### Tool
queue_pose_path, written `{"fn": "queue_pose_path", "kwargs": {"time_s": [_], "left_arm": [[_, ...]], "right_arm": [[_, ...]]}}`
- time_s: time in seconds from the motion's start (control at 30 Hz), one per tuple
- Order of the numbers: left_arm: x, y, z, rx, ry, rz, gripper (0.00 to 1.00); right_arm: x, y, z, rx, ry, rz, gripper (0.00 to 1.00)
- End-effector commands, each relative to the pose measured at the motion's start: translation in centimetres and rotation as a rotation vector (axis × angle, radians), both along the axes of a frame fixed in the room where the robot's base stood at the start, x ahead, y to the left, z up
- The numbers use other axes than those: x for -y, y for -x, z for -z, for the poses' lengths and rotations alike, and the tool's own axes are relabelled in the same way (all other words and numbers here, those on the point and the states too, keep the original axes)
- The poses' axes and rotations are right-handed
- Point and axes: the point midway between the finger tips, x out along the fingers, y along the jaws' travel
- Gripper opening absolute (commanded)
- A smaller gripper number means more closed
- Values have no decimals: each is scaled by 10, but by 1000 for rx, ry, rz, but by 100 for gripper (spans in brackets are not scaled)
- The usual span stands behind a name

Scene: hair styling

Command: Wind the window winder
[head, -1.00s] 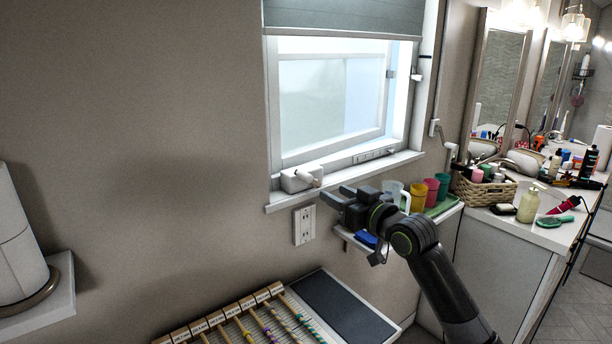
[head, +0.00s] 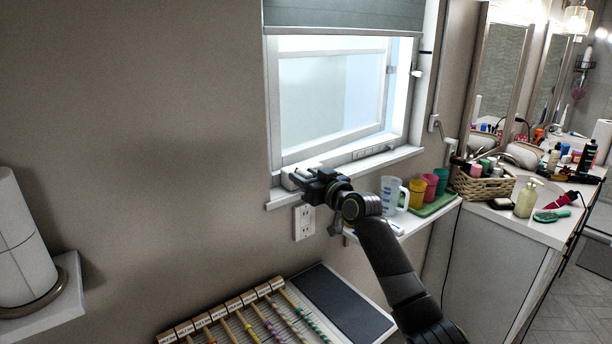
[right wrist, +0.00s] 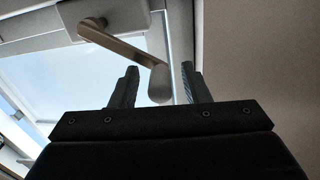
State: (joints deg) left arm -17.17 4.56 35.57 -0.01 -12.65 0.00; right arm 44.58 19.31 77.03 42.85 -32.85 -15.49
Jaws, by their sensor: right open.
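The window winder (right wrist: 122,42) shows in the right wrist view as a pale metal crank arm coming from a white housing (right wrist: 90,16) at the window frame. Its rounded knob (right wrist: 159,84) lies between the two black fingers of my right gripper (right wrist: 158,72). The fingers are open, with a gap visible at the left of the knob; I cannot tell whether the right finger touches it. In the head view my right gripper (head: 303,179) is at the lower left of the window (head: 330,95) and hides most of the winder. My left gripper is not in view.
A wall outlet (head: 303,222) is just below the sill (head: 395,158). A clear jug (head: 390,193) and coloured cups (head: 430,186) stand on a shelf to the right.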

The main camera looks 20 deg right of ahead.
Motion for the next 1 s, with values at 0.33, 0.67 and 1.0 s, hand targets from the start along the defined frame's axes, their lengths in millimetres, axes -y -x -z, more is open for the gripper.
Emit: {"fn": "queue_pose_path", "kwargs": {"time_s": [0.33,0.67,1.0], "left_arm": [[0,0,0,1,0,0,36],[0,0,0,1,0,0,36],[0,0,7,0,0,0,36]], "right_arm": [[-1,-1,0,1,0,0,36],[0,-1,0,1,0,0,0],[-1,0,4,8,20,0,0]]}}
